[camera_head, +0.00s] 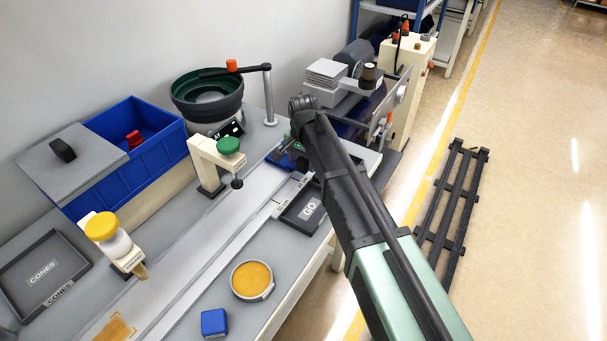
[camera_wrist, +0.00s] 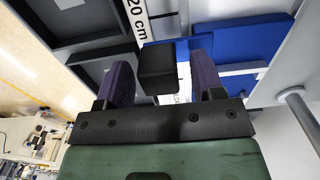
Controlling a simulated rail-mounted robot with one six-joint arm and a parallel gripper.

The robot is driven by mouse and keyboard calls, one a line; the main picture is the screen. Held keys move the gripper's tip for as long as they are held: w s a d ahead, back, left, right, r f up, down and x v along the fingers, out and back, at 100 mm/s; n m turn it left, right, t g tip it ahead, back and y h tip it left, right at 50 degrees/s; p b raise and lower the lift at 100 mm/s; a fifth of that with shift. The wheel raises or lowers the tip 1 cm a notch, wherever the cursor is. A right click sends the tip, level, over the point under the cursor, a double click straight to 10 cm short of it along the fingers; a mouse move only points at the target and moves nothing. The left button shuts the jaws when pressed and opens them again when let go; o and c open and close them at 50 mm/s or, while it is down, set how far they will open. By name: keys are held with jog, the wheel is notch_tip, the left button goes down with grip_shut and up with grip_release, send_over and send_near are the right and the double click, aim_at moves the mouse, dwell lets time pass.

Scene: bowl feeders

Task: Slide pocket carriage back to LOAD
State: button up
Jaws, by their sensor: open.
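In the wrist view a small black block (camera_wrist: 156,70), like a knob or handle, sits between the two purple fingers of my gripper (camera_wrist: 158,78). The fingers are apart, with a gap visible on the right side of the block. Behind the block is a flat blue part (camera_wrist: 240,62), which looks like the pocket carriage, beside a white strip marked "20 cm" (camera_wrist: 136,22). In the head view a bit of blue (camera_head: 285,160) shows at the far end of the pale track (camera_head: 215,232); my arm hides much of that area. No LOAD mark is readable.
A cream post with a green knob (camera_head: 229,146) stands at the track. A bowl feeder (camera_head: 207,100), blue bin (camera_head: 158,155) and yellow-topped dispenser (camera_head: 103,228) are to the left.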

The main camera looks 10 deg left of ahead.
jog(key=shift+f, duration=0.15)
grip_shut()
